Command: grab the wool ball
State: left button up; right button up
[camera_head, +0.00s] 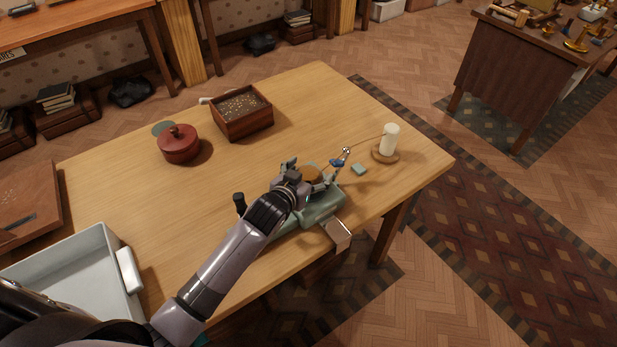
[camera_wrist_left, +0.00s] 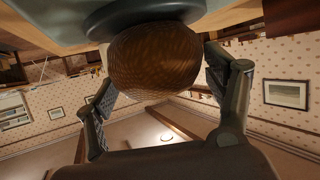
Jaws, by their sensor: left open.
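The wool ball (camera_head: 313,174), brown and wound, sits at the top of a green device (camera_head: 322,207) near the table's front right edge. My arm partly hides it in the head view. In the left wrist view the wool ball (camera_wrist_left: 155,62) is large, against a dark round disc (camera_wrist_left: 145,15). My left gripper (camera_head: 298,166) is open at the ball, with one finger on either side of it in the wrist view. I cannot tell whether the fingers touch it. My right gripper is not in view.
On the wooden table (camera_head: 320,95) are a red lidded pot (camera_head: 178,146), a wooden box (camera_head: 243,122), a white candle (camera_head: 390,140) on a saucer and a small green block (camera_head: 359,169). A thin strand runs from a metal guide (camera_head: 346,153) toward the candle. A white bin (camera_head: 75,265) stands at left.

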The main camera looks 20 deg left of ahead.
pick_arm(q)
jog(key=shift+w, duration=0.1)
jog(key=shift+c, duration=0.4)
jog(key=c, duration=1.2)
